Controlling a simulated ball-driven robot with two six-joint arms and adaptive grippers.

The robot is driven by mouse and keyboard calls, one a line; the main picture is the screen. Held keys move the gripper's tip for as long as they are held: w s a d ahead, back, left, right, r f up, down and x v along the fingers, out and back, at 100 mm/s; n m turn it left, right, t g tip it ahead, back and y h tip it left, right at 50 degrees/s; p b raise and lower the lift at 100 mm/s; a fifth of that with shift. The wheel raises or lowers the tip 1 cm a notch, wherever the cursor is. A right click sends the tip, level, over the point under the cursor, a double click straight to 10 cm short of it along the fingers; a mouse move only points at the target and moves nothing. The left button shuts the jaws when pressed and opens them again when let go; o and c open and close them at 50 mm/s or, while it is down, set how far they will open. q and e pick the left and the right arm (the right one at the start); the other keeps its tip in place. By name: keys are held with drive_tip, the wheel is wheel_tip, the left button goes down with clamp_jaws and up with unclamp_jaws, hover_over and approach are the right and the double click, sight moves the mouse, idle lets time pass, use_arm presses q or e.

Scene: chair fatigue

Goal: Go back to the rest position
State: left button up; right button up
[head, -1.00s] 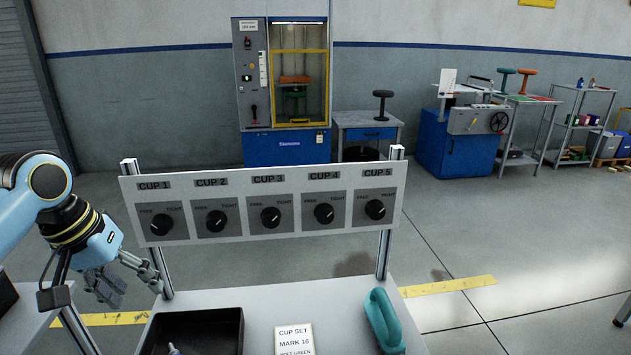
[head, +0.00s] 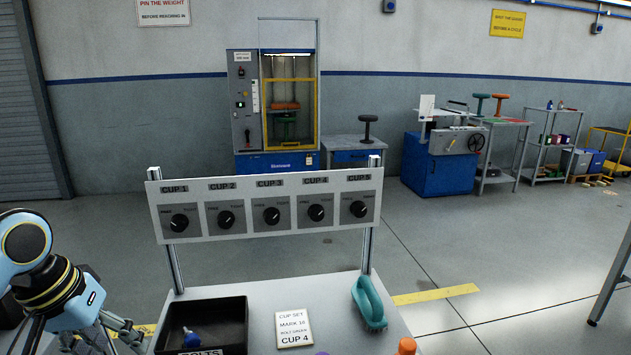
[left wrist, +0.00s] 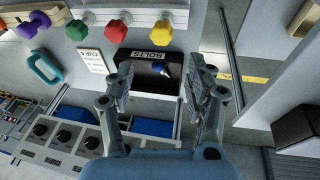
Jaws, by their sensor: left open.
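My left gripper (left wrist: 160,88) is open and empty in the left wrist view, its two fingers apart over the bench area. In the head view my left gripper (head: 108,338) is at the lower left, beside the black bolts tray and left of the panel's post. The panel (head: 268,240) carries several knobs labelled CUP 1 to CUP 5. My right gripper is in neither view.
The white bench (head: 262,291) holds the bolts tray (head: 237,318) with a blue item (head: 191,340), a CUP 4 card (head: 293,329) and a teal handle (head: 368,301). Coloured knobs line a rail (left wrist: 93,15).

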use_arm(q)
drive_tip(key=s+d+m+y, duration=0.2)
drive_tip(key=s+d+m, duration=0.15)
drive_tip(key=s, duration=1.65)
wheel_tip(320, 180, down, 28)
drive_tip(key=s+a+b, duration=0.2)
drive_tip(key=b, duration=0.1)
drive_tip(key=s+a+f+n+g+b, duration=0.1)
drive_tip(key=s+f+g+b, duration=0.1)
drive_tip(key=s+f, duration=1.6)
drive_tip(key=shift+s+f, duration=0.3)
drive_tip(key=shift+f, duration=0.1)
